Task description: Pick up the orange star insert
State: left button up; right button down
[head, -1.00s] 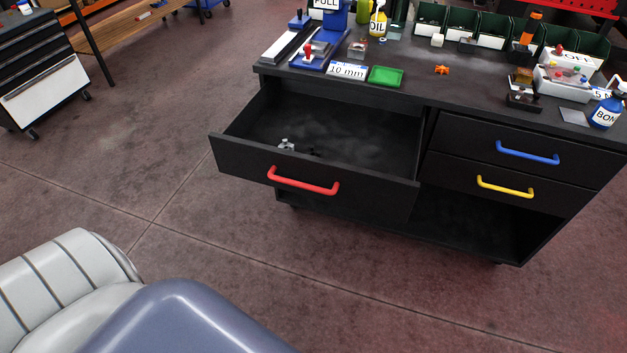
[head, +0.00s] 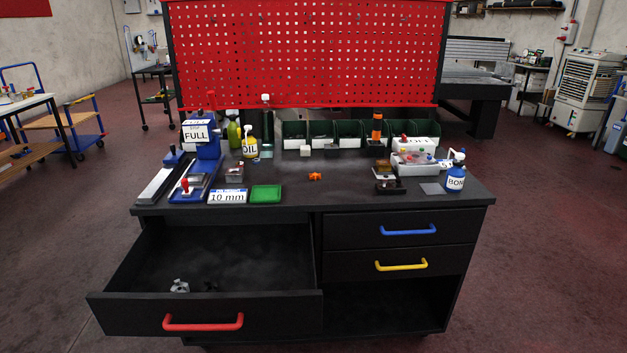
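A small orange piece (head: 315,176), which looks like the orange star insert, lies on the dark top of the workbench (head: 340,197), near its middle. It is right of the green tray and stands apart from other things. Its exact shape is too small to make out. Neither of my grippers shows in the head view.
The red-handled drawer (head: 203,321) stands open at the front left, with a small grey metal part (head: 180,286) inside. A green tray (head: 265,194), a "10 mm" sign (head: 227,196), a blue press (head: 203,150), green bins (head: 322,134) and a blue bottle (head: 456,177) surround the clear middle.

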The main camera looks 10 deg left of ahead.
aim_at(315, 175)
jog(key=i+l+u, duration=0.25)
jog(key=i+l, duration=0.5)
